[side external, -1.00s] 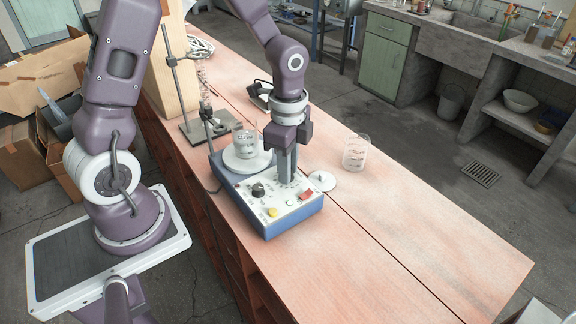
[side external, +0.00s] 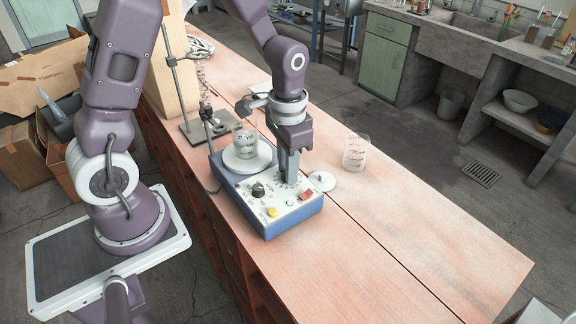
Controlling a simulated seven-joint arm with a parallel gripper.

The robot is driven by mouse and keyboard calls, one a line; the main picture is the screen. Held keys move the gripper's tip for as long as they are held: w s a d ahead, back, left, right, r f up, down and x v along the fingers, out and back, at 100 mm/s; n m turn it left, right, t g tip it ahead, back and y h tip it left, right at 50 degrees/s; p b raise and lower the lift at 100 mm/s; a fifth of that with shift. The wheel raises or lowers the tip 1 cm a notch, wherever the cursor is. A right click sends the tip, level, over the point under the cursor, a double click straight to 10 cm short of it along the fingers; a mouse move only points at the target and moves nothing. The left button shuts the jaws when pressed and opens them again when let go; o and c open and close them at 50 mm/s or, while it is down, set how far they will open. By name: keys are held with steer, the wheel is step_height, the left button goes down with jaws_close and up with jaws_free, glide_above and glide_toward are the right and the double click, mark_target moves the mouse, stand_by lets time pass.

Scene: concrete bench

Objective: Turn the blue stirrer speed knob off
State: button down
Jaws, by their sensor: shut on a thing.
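The hotplate stirrer (side external: 292,220) is a blue box with a white sloping control panel. My gripper (side external: 289,180) points straight down at the panel's back right and is shut. The blue stirrer speed knob is hidden at its fingertips, so I cannot see its pointer. A black knob (side external: 258,190) shows on the panel to the left of my gripper, apart from it.
A glass beaker (side external: 244,142) stands on the stirrer's round white plate (side external: 243,166). The panel also carries a yellow button (side external: 272,212) and a red switch (side external: 306,195). Another beaker (side external: 355,153) stands to the right. The bench's front right is clear.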

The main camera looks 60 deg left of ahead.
steer(key=shift+n, duration=1.9)
steer(key=c, duration=1.2)
jaws_free()
steer(key=shift+c, duration=0.2)
step_height(320, 180, up, 7)
steer(key=shift+r, duration=0.1)
